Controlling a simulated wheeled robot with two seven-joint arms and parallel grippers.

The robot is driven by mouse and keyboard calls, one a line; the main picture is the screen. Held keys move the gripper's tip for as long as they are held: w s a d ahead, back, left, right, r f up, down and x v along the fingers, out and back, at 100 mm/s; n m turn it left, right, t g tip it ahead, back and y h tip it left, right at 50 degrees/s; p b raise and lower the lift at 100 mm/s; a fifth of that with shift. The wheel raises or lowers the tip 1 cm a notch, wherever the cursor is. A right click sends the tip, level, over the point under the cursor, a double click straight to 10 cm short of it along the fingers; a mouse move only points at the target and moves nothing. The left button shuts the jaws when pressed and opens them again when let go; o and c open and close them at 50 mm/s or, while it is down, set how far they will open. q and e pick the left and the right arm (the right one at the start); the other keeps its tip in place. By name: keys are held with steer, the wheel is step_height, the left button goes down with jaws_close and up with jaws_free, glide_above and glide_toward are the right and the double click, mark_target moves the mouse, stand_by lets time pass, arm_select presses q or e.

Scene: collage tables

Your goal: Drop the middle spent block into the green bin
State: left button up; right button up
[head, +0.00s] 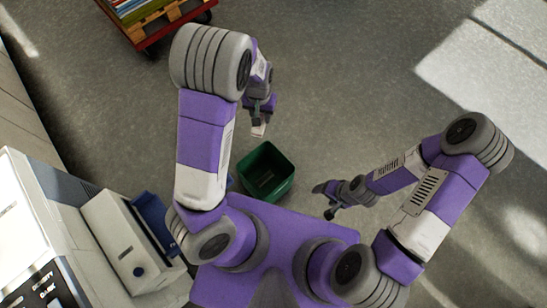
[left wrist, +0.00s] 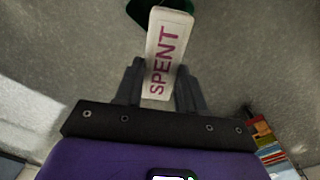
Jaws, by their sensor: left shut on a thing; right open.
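A white block marked "SPENT" (left wrist: 167,50) in purple letters fills the gap between the fingers of my left gripper (left wrist: 158,88) in the left wrist view. My left gripper (head: 258,118) is shut on it; in the head view the block's pale end (head: 258,131) shows below the fingers. The green bin (head: 266,172) stands on the floor just below the block in the head view, and the two look apart. The bin's dark green edge (left wrist: 134,12) shows at the top of the left wrist view. My right gripper (head: 328,202) is open and empty, right of the bin.
A white machine (head: 40,225) with a blue tray (head: 155,222) stands at the left. A red cart (head: 160,25) with a wooden pallet and colourful stacked items stands at the top left. The grey floor between and to the right is clear.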

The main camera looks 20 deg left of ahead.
arm_select(q)
step_height(320, 180, down, 46)
steer(key=a+n+b, duration=0.2)
steer(key=n+b, duration=0.3)
steer(key=b, duration=1.2)
steer(key=shift+w+a+f+b, duration=0.2)
steer(key=shift+w+b, duration=0.15)
steer(key=shift+b, duration=0.05)
steer(key=o, duration=1.1)
steer(key=shift+r, duration=0.15)
step_height(320, 180, up, 7)
steer(key=p, duration=0.3)
steer(key=shift+r, duration=0.15)
